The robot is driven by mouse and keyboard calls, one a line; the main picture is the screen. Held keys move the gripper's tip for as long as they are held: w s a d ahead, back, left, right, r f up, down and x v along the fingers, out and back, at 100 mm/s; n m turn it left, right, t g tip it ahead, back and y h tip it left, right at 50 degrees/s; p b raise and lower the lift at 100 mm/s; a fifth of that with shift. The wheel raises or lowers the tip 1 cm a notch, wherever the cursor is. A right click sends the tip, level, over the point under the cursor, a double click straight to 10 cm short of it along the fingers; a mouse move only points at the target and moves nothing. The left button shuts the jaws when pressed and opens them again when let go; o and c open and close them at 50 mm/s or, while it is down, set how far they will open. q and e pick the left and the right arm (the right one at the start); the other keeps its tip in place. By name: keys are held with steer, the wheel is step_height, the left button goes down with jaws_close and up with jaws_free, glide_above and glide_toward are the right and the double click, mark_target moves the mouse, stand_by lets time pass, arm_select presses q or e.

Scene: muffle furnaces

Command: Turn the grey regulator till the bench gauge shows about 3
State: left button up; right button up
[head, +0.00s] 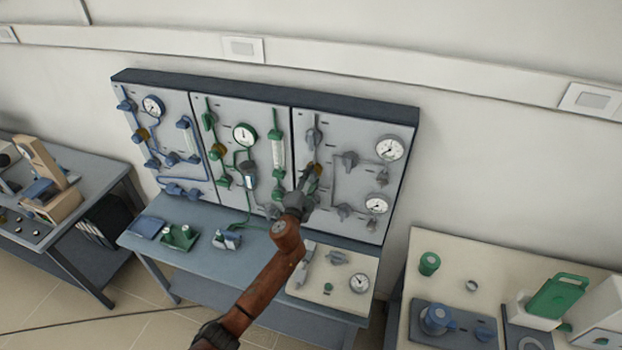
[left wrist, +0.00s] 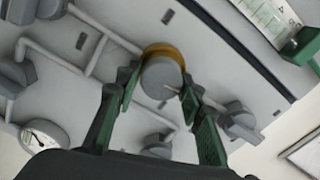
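The grey regulator (left wrist: 162,77) is a round knob with a brass ring behind it, on the right panel. In the head view its brass part (head: 318,169) shows just beyond my left gripper (head: 308,180). In the left wrist view the two green-padded fingers of my left gripper (left wrist: 162,92) lie on either side of the knob, their tips close to its edges. I cannot tell whether they press on it. A round white gauge (head: 359,282) sits on the cream plate on the bench; its needle is too small to read. My right gripper is not in view.
The right panel also carries an upper gauge (head: 390,149) and a lower gauge (head: 376,204), with grey valves and pipes near the regulator. A green-fitted flow tube (head: 278,150) stands on the middle panel. A cream-topped bench (head: 450,240) is at right.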

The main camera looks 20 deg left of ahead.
arm_select(q)
steer(key=o, duration=0.3)
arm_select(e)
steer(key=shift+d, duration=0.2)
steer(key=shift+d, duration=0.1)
arm_select(q)
steer(key=s, duration=1.2)
steer(key=shift+a, duration=0.25)
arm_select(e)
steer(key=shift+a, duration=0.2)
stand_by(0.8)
